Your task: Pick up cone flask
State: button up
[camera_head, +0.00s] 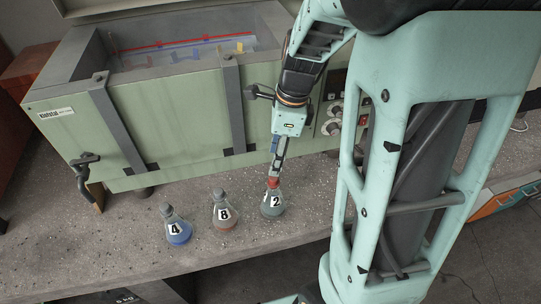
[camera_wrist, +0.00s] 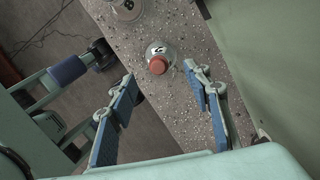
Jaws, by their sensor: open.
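Three cone flasks stand upright in a row on the concrete bench. The left one (camera_head: 178,231), labelled 4, holds blue liquid. The middle one (camera_head: 225,214), labelled 8, holds reddish liquid. The right one (camera_head: 270,207), labelled 2, looks grey-green and has a red top. My gripper (camera_head: 275,176) points down just above the flask labelled 2. In the wrist view, a red-topped flask (camera_wrist: 161,50) lies ahead, between the lines of my open, empty gripper's fingers (camera_wrist: 159,73). Contact with the flask cannot be made out. Part of another flask (camera_wrist: 128,8) shows at the top edge.
A green tank (camera_head: 180,120) with dark straps and a crank handle (camera_head: 82,170) stands close behind the flasks. The bench (camera_head: 130,250) is clear around and in front of them, with its front edge near. An orange drawer (camera_head: 495,204) is at the right.

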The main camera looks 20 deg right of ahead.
aim_at(276, 178)
jog(key=shift+d+f, duration=0.3)
jog(key=shift+f, duration=0.05)
jog(key=f, duration=0.3)
jog(key=f+b, duration=0.1)
jog(key=f, duration=0.1)
jog(key=shift+a+f, duration=0.15)
jog(key=shift+a, duration=0.25)
jog(key=shift+s+a+f+b, duration=0.1)
jog(key=shift+f+b, duration=0.3)
jog(key=shift+f, duration=0.95)
jog(key=shift+s+a+f+b, duration=0.1)
jog(key=shift+f+b, duration=0.3)
jog(key=shift+f, duration=0.9)
jog(key=shift+c, duration=0.4)
grip_shut()
